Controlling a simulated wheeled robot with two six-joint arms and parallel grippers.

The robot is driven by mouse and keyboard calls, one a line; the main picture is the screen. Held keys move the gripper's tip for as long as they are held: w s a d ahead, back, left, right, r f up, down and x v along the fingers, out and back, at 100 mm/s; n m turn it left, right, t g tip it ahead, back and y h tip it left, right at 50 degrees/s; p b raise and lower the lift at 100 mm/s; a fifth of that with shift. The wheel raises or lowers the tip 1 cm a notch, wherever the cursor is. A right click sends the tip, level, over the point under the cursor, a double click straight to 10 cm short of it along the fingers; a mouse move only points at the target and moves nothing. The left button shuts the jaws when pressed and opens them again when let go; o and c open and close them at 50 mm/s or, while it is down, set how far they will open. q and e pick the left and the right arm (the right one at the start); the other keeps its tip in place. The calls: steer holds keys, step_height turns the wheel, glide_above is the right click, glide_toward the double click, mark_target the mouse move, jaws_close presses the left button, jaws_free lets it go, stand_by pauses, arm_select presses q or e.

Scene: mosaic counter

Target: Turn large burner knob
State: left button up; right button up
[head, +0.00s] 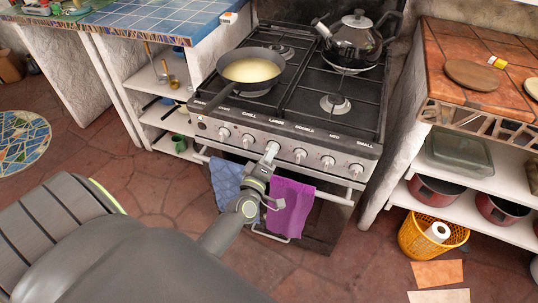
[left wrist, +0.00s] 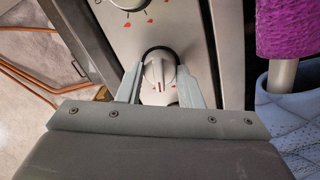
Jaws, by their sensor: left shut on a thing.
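The stove's front panel (head: 313,160) carries a row of round knobs under printed labels. In the left wrist view this white knob (left wrist: 159,74) sits between the two fingertips. My left gripper (head: 271,150) reaches it from the front, and it also shows in the left wrist view (left wrist: 160,85), shut on the knob with one finger on each side. The knob's ridge looks close to in line with the fingers. My right gripper is not in view.
A pan (head: 252,68) of pale liquid and a dark kettle (head: 355,40) stand on the stove top. A blue towel (head: 227,180) and a purple towel (head: 291,205) hang on the oven rail just below the gripper. Neighbouring knobs (head: 300,155) are close on both sides.

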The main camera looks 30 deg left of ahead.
arm_select(q)
steer(key=n, duration=0.4)
steer(key=shift+n, duration=0.4)
stand_by(0.4)
steer(key=o, duration=1)
steer(key=shift+s, duration=0.1)
